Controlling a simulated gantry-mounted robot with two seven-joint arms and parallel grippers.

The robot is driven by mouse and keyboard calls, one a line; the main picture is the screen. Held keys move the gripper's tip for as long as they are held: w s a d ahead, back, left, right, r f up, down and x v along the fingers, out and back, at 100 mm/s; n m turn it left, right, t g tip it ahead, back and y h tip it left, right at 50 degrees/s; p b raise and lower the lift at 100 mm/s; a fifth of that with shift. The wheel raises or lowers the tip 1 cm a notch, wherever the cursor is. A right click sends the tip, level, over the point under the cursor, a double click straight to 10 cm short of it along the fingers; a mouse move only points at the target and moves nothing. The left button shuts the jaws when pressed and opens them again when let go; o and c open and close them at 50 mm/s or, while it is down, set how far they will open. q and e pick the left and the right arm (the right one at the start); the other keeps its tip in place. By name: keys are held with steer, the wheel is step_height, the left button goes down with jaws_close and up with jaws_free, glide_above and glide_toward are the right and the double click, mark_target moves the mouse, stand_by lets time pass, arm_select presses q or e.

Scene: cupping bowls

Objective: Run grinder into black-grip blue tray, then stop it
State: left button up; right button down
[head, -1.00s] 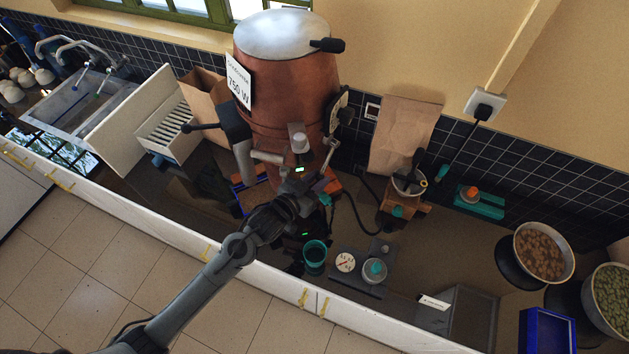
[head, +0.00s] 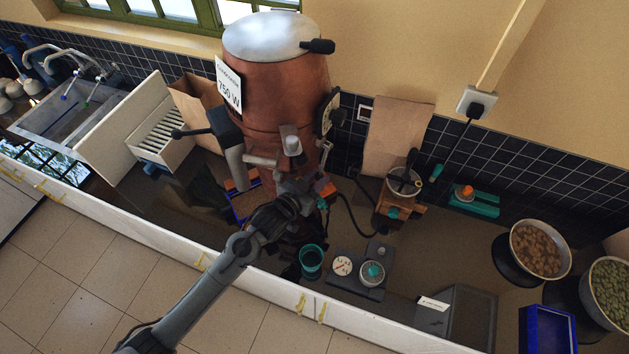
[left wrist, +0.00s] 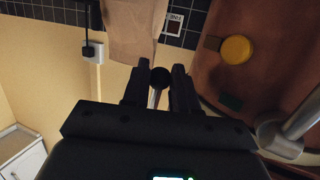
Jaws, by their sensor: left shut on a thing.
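A large copper machine (head: 285,95) with a pale lid and a "750 W" sign stands against the back wall; I cannot tell whether it is the grinder. My left gripper (head: 306,186) is in front of its lower body. In the left wrist view, the gripper (left wrist: 161,82) is shut on a black ball knob (left wrist: 160,76) on a thin metal stem. A blue tray (head: 238,213) sits low at the machine's left front, partly hidden by my arm; its grip is not clear. My right gripper is not in view.
A small wooden-based device (head: 400,206) with a black handle stands right of the machine. A teal cup (head: 311,262) and a scale (head: 345,282) stand in front. A dark blue bin (head: 548,330) and bowls (head: 540,250) are at the right.

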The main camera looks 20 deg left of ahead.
arm_select(q)
steer(key=shift+x, duration=1)
steer(key=shift+f+b, duration=0.1)
steer(key=shift+b, duration=0.2)
steer(key=shift+w, duration=0.15)
steer(key=shift+w+d, duration=0.2)
steer(key=shift+w, duration=0.5)
steer(key=o, duration=0.9)
